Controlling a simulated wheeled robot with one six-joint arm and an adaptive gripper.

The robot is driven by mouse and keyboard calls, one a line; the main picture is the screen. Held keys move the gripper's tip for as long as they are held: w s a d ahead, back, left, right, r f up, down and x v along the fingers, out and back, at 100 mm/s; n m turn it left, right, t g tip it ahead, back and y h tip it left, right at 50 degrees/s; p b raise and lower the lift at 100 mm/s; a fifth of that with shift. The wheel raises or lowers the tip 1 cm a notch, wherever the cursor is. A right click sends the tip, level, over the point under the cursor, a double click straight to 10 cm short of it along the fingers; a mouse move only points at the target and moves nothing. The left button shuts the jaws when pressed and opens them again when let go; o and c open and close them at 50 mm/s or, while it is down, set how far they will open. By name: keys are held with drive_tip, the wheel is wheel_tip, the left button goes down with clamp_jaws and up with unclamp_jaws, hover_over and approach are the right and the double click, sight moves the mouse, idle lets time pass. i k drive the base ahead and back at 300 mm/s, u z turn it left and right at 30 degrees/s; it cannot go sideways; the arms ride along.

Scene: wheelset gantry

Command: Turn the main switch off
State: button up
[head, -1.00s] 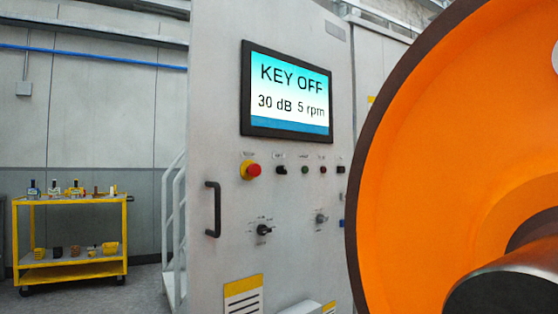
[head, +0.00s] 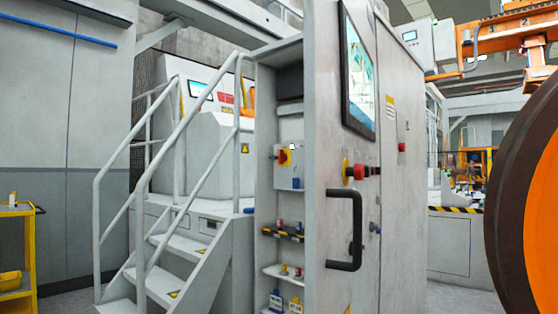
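A red rotary switch on a yellow plate (head: 284,157) sits on a small grey box (head: 289,179) on the near side of the control cabinet, in the head view. It looks like the main switch; its exact handle position is too small to tell. On the cabinet's front face, seen at a steep angle, are a red emergency button on a yellow base (head: 356,172) and a screen (head: 358,75) whose text I cannot read. My gripper is not in view.
A black handle (head: 344,230) sticks out from the cabinet front. Below the switch are shelves with small items (head: 282,270). Grey stairs with railings (head: 178,262) stand left of the cabinet. An orange wheel (head: 535,200) fills the right edge. A yellow trolley (head: 16,255) is far left.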

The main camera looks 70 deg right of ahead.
sight(281, 157)
drive_tip(key=z, duration=0.7)
drive_tip(key=i, duration=1.15)
drive_tip(key=z, duration=1.7)
drive_tip(key=i, duration=0.65)
drive_tip(key=u, duration=0.4)
drive_tip(key=i, duration=1.4)
drive_tip(key=z, duration=0.45)
